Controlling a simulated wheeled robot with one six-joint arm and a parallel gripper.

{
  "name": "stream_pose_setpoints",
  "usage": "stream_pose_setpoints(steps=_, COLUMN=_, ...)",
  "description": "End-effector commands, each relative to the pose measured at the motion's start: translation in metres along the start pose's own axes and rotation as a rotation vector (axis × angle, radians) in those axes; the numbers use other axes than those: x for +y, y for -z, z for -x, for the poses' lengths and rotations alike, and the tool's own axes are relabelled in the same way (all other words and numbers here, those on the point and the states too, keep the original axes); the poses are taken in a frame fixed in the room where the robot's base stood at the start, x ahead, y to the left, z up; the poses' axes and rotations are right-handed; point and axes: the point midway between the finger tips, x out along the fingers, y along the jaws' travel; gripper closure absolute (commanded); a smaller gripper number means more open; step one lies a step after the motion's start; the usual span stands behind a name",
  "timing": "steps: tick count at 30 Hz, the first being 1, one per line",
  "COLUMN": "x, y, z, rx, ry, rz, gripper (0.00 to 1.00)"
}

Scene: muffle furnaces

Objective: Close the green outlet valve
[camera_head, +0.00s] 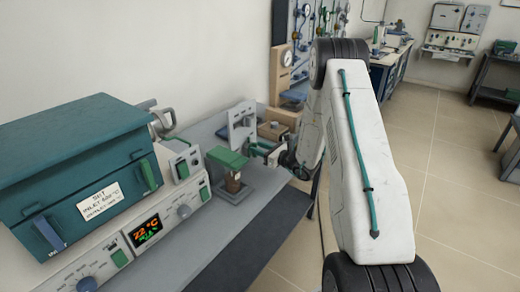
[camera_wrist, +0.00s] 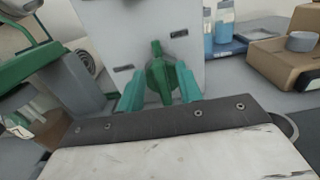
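The green valve (camera_wrist: 160,76) is in the wrist view, on the front of an upright light-grey panel (camera_wrist: 110,25). Its narrow handle points up. My gripper (camera_wrist: 160,92) has its two green fingers spread, one on each side of the valve; I cannot tell whether they touch it. The panel also shows in the head view (camera_head: 241,122), on the bench. There my gripper (camera_head: 262,151) is low in front of the panel, and the valve is hidden or too small to make out.
A blue-green furnace (camera_head: 75,150) with a lit display stands at left. A green-topped stand (camera_head: 228,158) is close to my gripper's left. Blue bottles (camera_wrist: 224,22) and a brown box (camera_wrist: 285,65) are right of the panel. The bench front (camera_head: 235,215) is clear.

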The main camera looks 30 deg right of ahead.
Motion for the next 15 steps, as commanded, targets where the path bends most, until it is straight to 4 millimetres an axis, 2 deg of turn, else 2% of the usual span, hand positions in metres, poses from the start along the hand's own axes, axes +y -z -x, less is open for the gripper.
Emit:
stream_pose_setpoints(steps=6, x=0.0001, y=0.0, z=-0.0009, rx=0.0, ry=-0.001, rz=0.0, gripper=0.65)
stream_pose_setpoints(steps=7, x=0.0001, y=0.0, z=-0.0009, rx=0.0, ry=-0.001, rz=0.0, gripper=0.67)
stream_pose_setpoints(steps=10, x=0.0001, y=0.0, z=-0.0008, rx=0.0, ry=-0.001, rz=0.0, gripper=0.95)
stream_pose_setpoints(steps=11, x=0.0002, y=0.0, z=-0.0008, rx=0.0, ry=-0.001, rz=0.0, gripper=1.0)
stream_pose_setpoints(steps=15, x=0.0002, y=0.0, z=-0.0007, rx=0.0, ry=-0.001, rz=0.001, gripper=1.0)
